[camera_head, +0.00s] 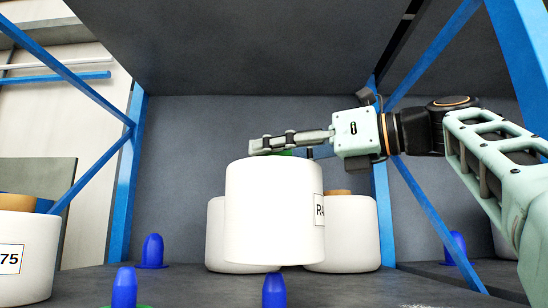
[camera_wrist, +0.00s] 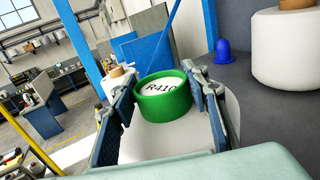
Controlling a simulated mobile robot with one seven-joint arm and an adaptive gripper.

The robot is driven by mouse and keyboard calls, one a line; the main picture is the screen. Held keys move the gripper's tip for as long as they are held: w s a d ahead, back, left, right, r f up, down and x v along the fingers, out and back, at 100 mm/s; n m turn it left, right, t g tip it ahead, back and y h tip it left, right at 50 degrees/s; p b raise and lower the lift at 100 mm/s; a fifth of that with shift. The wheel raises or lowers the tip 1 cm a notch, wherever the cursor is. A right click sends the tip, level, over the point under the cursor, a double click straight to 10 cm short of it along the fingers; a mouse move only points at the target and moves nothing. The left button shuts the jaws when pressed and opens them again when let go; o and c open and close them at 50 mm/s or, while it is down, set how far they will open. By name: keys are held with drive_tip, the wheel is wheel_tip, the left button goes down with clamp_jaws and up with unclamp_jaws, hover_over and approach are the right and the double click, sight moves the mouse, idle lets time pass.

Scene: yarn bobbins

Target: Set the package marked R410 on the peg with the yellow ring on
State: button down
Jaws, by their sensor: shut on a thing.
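The package is a white bobbin (camera_head: 270,215) held upright in the air. Its side label is partly visible in the head view, and its green core (camera_wrist: 164,103) reads R410 on top in the wrist view. My gripper (camera_head: 262,146) is shut on the green core from above, with a finger on each side of it. A blue peg (camera_head: 274,290) stands just below the bobbin, its base out of frame. Another blue peg (camera_head: 124,286) at front left has a green ring at its base. A third peg (camera_head: 152,250) stands further back on the left. No yellow ring is visible.
White bobbins stand close behind the held one, one at right (camera_head: 352,238) and one at left (camera_head: 214,235). A bobbin (camera_head: 25,258) marked 75 is at far left. Another peg (camera_head: 454,247) is at right. Blue posts (camera_head: 126,190) and a dark shelf above bound the space.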

drive_tip(key=shift+a+r+p, duration=0.2)
drive_tip(key=shift+p, duration=0.5)
drive_tip(key=shift+s+d+f+p, duration=0.1)
drive_tip(key=shift+d+f+p, duration=0.15)
drive_tip(key=shift+p, duration=0.3)
drive_tip(key=shift+a, duration=0.1)
wheel_tip(320, 180, down, 8)
drive_tip(key=b, duration=0.5)
drive_tip(key=shift+r, duration=0.2)
drive_tip(key=shift+f+b, duration=0.3)
idle(0.8)
drive_tip(key=c, duration=1)
unclamp_jaws()
drive_tip(key=shift+c, duration=0.2)
drive_tip(key=shift+f, duration=0.3)
drive_tip(key=v, duration=1.2)
drive_tip(key=shift+r, duration=0.1)
